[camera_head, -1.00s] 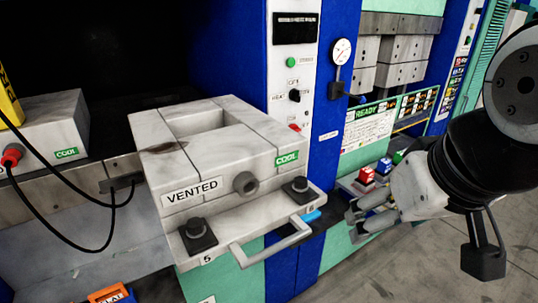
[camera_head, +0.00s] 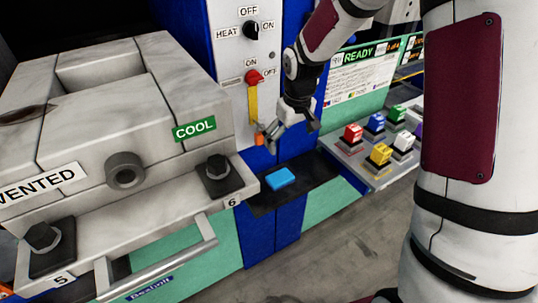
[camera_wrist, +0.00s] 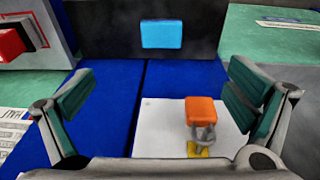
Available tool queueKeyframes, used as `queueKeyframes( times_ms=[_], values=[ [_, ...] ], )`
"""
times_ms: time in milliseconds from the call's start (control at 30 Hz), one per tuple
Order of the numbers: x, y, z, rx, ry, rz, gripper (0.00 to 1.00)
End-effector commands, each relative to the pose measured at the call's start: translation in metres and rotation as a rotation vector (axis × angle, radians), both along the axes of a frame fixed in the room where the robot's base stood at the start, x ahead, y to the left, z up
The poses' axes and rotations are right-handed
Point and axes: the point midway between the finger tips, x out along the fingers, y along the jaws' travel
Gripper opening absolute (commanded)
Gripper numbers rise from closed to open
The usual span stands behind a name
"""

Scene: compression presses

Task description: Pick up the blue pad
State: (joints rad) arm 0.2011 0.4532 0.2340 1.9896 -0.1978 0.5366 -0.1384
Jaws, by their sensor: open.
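The blue pad (camera_head: 280,179) is a small flat light-blue block. It lies on a dark shelf (camera_head: 316,180) that juts from the blue machine front, right of the press mould. In the wrist view the pad (camera_wrist: 161,34) is at the top centre on the dark surface, beyond the fingertips. My gripper (camera_head: 272,135) is above and slightly behind the pad, close to the machine's panel and apart from the pad. In the wrist view my gripper (camera_wrist: 160,90) has its two green-padded fingers wide apart, with nothing held between them.
An orange block (camera_wrist: 200,110) on a yellow strip (camera_head: 253,103) hangs on the white panel near my gripper. The grey mould (camera_head: 120,130) with its handle (camera_head: 165,260) stands left. Coloured buttons (camera_head: 380,154) sit on a ledge right. Floor is open in front.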

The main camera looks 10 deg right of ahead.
Motion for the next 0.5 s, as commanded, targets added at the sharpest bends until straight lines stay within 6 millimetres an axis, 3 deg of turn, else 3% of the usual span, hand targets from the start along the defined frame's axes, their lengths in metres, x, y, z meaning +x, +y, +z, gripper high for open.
queueKeyframes(
  times_ms=[33, 100, 500],
  values=[
    [0.008, 0.001, -0.021, 0.013, 0.015, 0.007, 0.98],
    [0.016, 0.003, -0.040, 0.024, 0.026, 0.018, 0.98],
    [0.028, 0.008, -0.098, 0.043, 0.042, 0.035, 0.98]
  ],
)
